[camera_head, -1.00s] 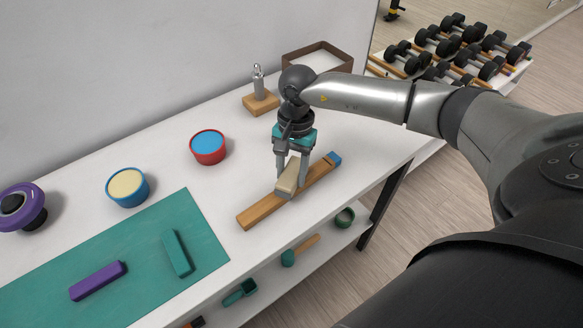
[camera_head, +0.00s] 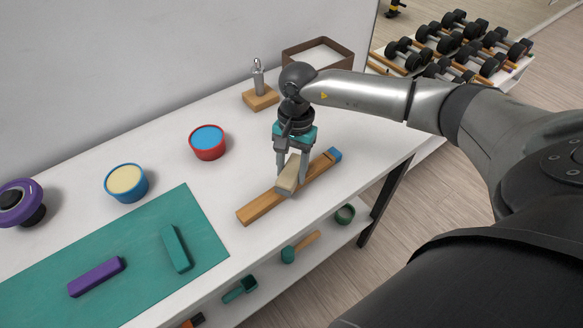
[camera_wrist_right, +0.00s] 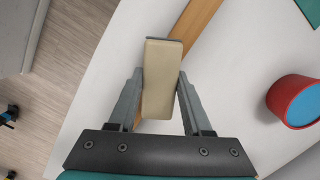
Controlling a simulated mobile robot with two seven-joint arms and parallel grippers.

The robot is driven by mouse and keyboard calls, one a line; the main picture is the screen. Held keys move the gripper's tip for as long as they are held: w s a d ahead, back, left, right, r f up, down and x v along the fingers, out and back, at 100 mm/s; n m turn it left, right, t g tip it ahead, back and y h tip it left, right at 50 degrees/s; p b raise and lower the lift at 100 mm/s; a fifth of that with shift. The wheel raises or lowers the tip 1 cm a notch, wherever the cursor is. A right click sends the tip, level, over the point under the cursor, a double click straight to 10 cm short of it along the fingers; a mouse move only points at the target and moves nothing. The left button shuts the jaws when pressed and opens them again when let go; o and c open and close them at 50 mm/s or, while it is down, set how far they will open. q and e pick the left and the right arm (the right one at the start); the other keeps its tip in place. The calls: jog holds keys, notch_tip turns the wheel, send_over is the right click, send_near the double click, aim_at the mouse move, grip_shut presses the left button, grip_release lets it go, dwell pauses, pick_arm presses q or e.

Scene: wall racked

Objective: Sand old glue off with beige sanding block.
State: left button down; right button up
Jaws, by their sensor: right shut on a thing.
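The beige sanding block (camera_head: 289,174) is between the fingers of my right gripper (camera_head: 292,168), which is shut on it. In the right wrist view the block (camera_wrist_right: 161,78) fills the space between the two fingertips (camera_wrist_right: 160,88). The block is at a wooden strip (camera_head: 262,208) on the white table, over its middle; whether they touch is hard to tell. The strip has a blue end (camera_head: 334,155) and a dark band near it. The strip also shows in the right wrist view (camera_wrist_right: 196,22). No glue can be made out. My left gripper is not in view.
A teal mat (camera_head: 130,255) holds a purple block (camera_head: 96,277) and a teal block (camera_head: 177,248). A red tub with blue content (camera_head: 207,142), a blue tub (camera_head: 126,183), a purple round tool (camera_head: 20,203) and a wooden-based stand (camera_head: 260,97) are behind. A brown tray (camera_head: 318,55) stands at the back.

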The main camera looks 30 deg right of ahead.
aim_at(314, 168)
jog(key=shift+f+b, duration=0.55)
jog(key=shift+f, duration=0.1)
jog(key=shift+d, duration=0.1)
jog(key=shift+w+d+r+b, duration=0.15)
jog(key=shift+d+b, duration=0.35)
jog(key=shift+d, duration=0.45)
jog(key=shift+w+d+f+b, duration=0.15)
jog(key=shift+d+b, duration=0.3)
jog(key=shift+d, duration=0.5)
jog(key=shift+w+d+b, duration=0.15)
jog(key=shift+d+b, duration=0.7)
jog(key=shift+d, duration=0.8)
jog(key=shift+s+a+p, duration=0.15)
jog(key=shift+a, duration=1.1)
jog(key=shift+s+a+p, duration=0.1)
jog(key=shift+s+a, duration=0.1)
jog(key=shift+a, duration=1)
jog(key=shift+s+a+p, duration=0.15)
jog(key=shift+a, duration=1.1)
jog(key=shift+r+p, duration=2)
jog(key=shift+r, duration=1.05)
